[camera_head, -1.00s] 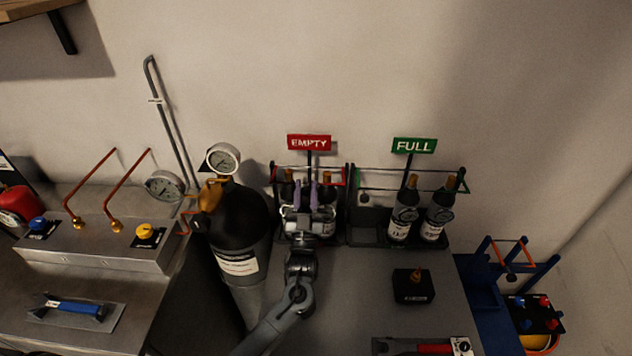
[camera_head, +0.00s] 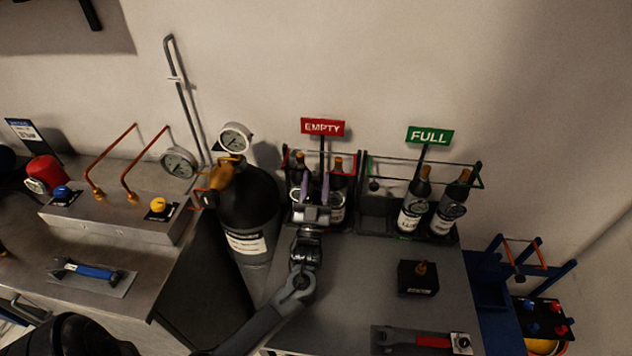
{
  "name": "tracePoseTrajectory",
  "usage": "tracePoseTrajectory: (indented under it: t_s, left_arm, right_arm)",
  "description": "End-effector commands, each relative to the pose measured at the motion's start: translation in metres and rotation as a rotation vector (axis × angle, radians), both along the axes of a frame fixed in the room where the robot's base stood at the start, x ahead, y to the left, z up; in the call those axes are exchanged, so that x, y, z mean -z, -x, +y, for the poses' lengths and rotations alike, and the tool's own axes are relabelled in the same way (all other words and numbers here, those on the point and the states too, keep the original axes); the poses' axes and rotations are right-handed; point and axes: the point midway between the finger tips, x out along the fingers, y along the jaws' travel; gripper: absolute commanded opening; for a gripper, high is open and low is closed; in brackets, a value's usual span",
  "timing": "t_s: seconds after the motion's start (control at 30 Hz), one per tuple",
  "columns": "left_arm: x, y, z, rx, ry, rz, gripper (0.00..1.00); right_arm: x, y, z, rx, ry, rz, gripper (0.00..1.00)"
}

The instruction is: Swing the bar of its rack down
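The rack under the red EMPTY sign (camera_head: 322,127) stands against the wall, with a red-ended frame (camera_head: 345,160) and dark bottles (camera_head: 338,180) in it. The rack under the green FULL sign (camera_head: 429,136) stands to its right, with a thin bar (camera_head: 425,161) along its top and two bottles (camera_head: 415,202) at its right side. My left gripper (camera_head: 316,188) is at the front of the EMPTY rack, its two fingers apart and pointing into it. The gripper hides part of that rack, and I cannot tell if it touches a bar or bottle. My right gripper is not in view.
A black cylinder (camera_head: 248,205) with gauges stands close left of my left arm. A small black box (camera_head: 418,279) with a brass fitting and a red-handled tool (camera_head: 433,341) lie on the grey table. The table between the arm and the box is clear.

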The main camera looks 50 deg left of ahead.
Motion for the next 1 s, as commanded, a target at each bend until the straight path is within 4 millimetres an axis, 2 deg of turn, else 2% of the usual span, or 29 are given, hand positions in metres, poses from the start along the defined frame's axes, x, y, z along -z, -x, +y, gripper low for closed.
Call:
tracePoseTrajectory:
  t_s: [0.3, 0.47, 1.0]
  left_arm:
    - [-0.003, 0.0, 0.0, -0.001, -0.003, -0.006, 0.51]
    - [0.003, 0.005, -0.005, -0.001, -0.003, -0.006, 0.51]
    - [0.057, 0.052, -0.047, 0.001, 0.0, -0.003, 0.51]
  right_arm:
    - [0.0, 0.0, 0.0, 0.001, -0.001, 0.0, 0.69]
    - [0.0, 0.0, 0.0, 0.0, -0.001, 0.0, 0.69]
    - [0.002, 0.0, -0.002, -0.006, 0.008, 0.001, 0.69]
